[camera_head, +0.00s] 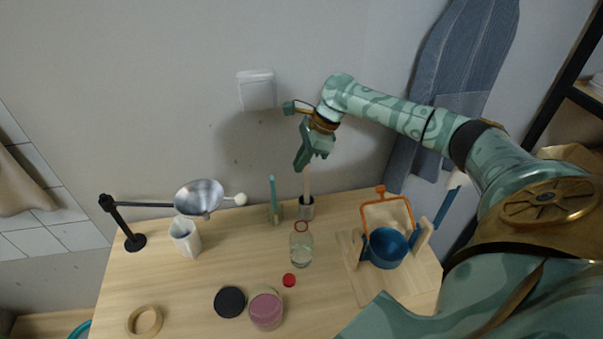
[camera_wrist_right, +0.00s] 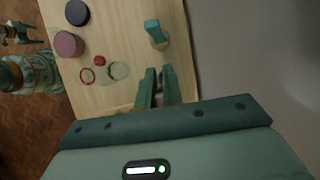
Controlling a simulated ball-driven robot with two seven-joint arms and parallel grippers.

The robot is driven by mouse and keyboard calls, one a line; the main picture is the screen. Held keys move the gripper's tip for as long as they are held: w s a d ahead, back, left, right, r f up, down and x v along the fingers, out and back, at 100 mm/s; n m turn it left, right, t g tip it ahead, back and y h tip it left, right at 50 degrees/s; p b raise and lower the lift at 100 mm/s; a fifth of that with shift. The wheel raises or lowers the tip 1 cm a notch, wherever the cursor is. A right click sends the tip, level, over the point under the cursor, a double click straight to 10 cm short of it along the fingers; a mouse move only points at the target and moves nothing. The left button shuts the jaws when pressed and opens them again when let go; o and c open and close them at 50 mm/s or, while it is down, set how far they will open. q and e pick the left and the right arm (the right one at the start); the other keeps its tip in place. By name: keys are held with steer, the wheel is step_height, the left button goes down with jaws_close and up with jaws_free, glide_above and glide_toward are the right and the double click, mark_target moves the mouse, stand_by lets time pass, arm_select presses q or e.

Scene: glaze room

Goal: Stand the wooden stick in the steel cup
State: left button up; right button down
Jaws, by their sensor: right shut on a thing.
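The wooden stick (camera_head: 307,184) is pale and upright in the head view. My right gripper (camera_head: 303,161) is shut on its upper part, above the table's back edge. The steel cup (camera_head: 307,210) stands on the table straight below the gripper. The stick's lower end meets the cup's mouth and is hidden there; how deep it sits I cannot tell. In the wrist view the right gripper's fingers (camera_wrist_right: 157,86) are close together, and the stick between them is hard to make out.
A teal upright piece (camera_head: 274,198) stands just left of the cup. A glass jar (camera_head: 301,248) with a red ring is in front. A steel bowl (camera_head: 199,196) on a black stand and a white cup (camera_head: 185,238) are left. A blue pot (camera_head: 388,247) is right.

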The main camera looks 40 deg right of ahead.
step_height(320, 180, down, 4)
steer(key=shift+f+b, duration=0.2)
steer(key=shift+b, duration=0.35)
steer(key=shift+a, duration=0.1)
steer(key=c, duration=1.5)
jaws_free()
steer(key=shift+f, duration=0.1)
steer(key=shift+c, duration=0.2)
steer(key=p+v, duration=0.3)
steer(key=v, duration=0.9)
